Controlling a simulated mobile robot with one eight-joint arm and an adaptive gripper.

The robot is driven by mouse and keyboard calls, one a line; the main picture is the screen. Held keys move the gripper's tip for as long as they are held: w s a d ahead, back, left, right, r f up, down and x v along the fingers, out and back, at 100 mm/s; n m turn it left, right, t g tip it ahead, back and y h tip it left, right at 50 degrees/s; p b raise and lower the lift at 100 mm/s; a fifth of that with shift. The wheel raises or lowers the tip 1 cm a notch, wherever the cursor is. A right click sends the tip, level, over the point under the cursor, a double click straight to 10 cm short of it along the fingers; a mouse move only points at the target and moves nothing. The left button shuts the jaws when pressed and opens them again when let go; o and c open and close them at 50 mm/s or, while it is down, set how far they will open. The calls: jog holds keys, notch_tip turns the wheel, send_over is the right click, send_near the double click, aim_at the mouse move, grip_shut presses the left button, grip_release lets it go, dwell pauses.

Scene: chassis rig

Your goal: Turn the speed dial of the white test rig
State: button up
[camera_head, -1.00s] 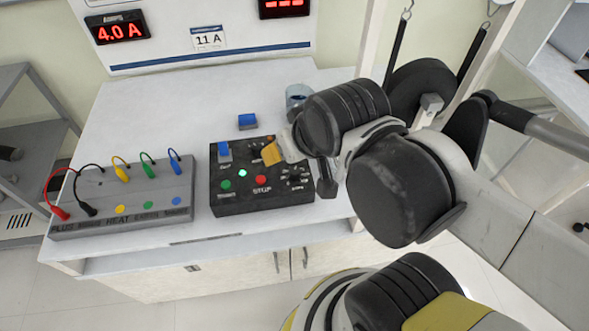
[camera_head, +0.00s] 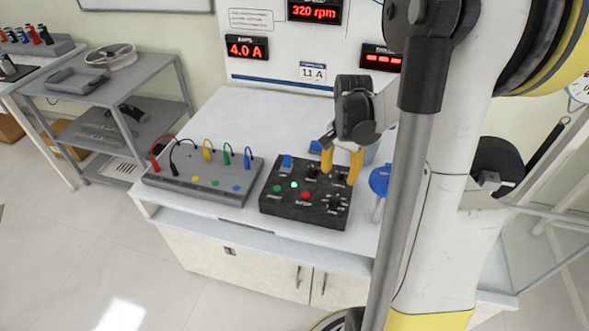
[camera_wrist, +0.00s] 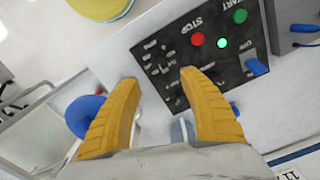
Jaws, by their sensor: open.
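The black control box (camera_head: 273,204) stands on the white rig's bench, with a lit green lamp, a green button, a red stop button (camera_head: 305,195) and a blue switch (camera_head: 287,161). A dark dial (camera_head: 334,204) sits at its front right, and another dark dial (camera_head: 312,171) at its back. The labels are too small to tell which is the speed dial. My gripper (camera_head: 338,165) points down over the box's back right part, its yellow fingers apart and empty. In the wrist view, my gripper (camera_wrist: 158,76) has its fingertips over the dial end of the box; the right finger hides part of it.
A grey box (camera_head: 215,188) with coloured leads stands left of the control box. A blue round thing (camera_head: 380,180) is close to the right. A small blue block (camera_head: 315,147) lies behind. Displays read 320 rpm (camera_head: 314,11) and 4.0 A (camera_head: 247,47).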

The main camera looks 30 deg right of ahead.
aim_at(336, 197)
notch_tip(336, 197, down, 11)
jog(key=b, duration=0.4)
jog(key=shift+d+f, duration=0.1)
jog(key=shift+f, duration=0.1)
grip_shut()
